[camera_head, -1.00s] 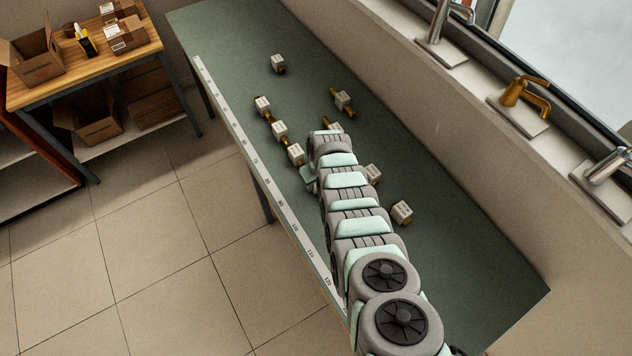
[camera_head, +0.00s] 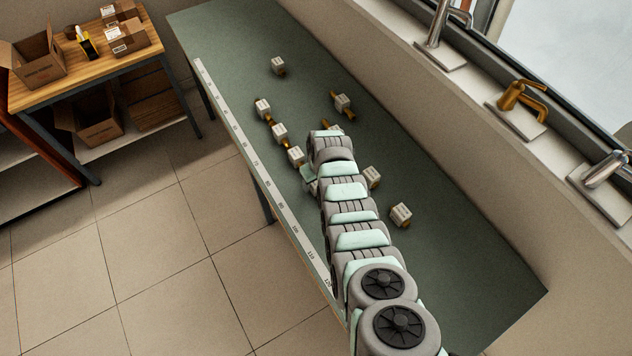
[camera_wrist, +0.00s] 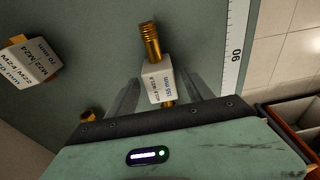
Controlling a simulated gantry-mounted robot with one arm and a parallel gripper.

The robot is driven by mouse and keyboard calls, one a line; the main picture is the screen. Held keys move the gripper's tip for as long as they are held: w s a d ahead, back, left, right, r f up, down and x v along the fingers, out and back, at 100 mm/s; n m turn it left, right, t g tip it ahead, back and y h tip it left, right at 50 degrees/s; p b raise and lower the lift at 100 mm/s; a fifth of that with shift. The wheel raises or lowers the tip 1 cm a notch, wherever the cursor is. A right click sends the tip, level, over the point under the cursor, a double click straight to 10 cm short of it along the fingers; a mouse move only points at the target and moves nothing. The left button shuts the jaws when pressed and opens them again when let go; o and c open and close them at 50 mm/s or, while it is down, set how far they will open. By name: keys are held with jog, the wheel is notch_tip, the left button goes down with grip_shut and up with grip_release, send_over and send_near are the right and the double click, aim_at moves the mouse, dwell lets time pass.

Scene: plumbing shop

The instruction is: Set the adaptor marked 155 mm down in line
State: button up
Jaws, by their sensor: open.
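The adaptor marked 155 mm (camera_wrist: 158,84) shows in the wrist view, a white labelled block with a brass threaded end pointing away from my gripper. My gripper (camera_wrist: 161,77) is open, with one finger on each side of the white block. I cannot tell whether the fingers touch it. In the head view my arm hides most of the gripper. Three adaptors, the far one (camera_head: 263,107), the middle one (camera_head: 280,132) and the near one (camera_head: 296,155), form a row along the ruler strip (camera_head: 232,122). I cannot tell which adaptor there is the 155 mm one.
Other adaptors stand on the green bench (camera_head: 225,45): a far one (camera_head: 278,66) and ones to the right (camera_head: 342,102), (camera_head: 372,176) and (camera_head: 401,214). Another labelled adaptor (camera_wrist: 28,62) lies left in the wrist view. The far bench end has free room.

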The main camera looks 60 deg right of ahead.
notch_tip(320, 180, up, 2)
jog(key=shift+s+a+r, duration=0.1)
jog(key=shift+r, duration=0.1)
jog(key=shift+s+a+r, duration=0.1)
jog(key=shift+s+r, duration=0.05)
jog(key=shift+r, duration=0.15)
jog(key=shift+s+a+r+b, duration=0.1)
jog(key=shift+s+r+b, duration=0.1)
jog(key=shift+r, duration=0.95)
jog(key=shift+s+a+r+b, duration=0.1)
jog(key=shift+r+b, duration=0.05)
jog(key=shift+r, duration=1)
jog(key=shift+s+a+r+b, duration=0.1)
jog(key=shift+s+r+b, duration=0.1)
jog(key=shift+r, duration=0.95)
